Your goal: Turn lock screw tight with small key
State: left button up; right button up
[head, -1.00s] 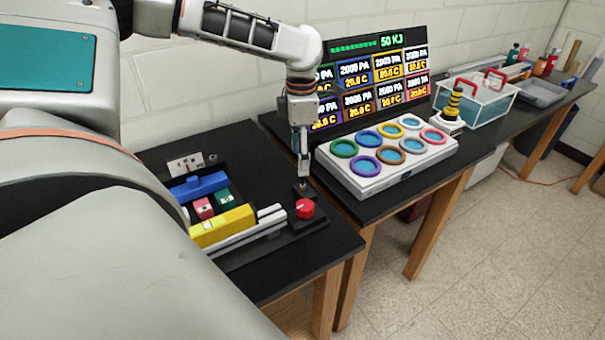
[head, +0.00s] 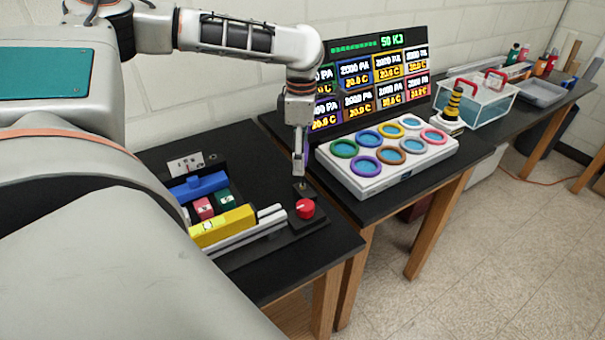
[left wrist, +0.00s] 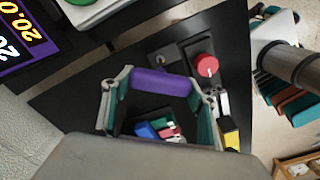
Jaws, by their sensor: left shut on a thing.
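My left gripper (head: 299,166) points down over the small black block at the right end of the fixture. In the left wrist view, my left gripper (left wrist: 160,88) is shut on a wide purple piece, which looks like the handle of the small key (left wrist: 162,83). The key's shaft and tip are hidden. A small metallic screw head, seemingly the lock screw (left wrist: 161,60), shows on the black block just beyond the purple piece. In the head view it sits under the fingertips (head: 302,187). I cannot tell whether key and screw touch. My right gripper is not in view.
A red knob (head: 305,208) stands close beside the screw. A yellow block (head: 222,227), a blue block (head: 199,186) and light rails lie to the left. A white tray with coloured rings (head: 386,184) and a display panel (head: 371,78) stand on the neighbouring table.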

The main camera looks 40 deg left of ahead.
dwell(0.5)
pick_arm(q)
jog(key=shift+r, duration=1.45)
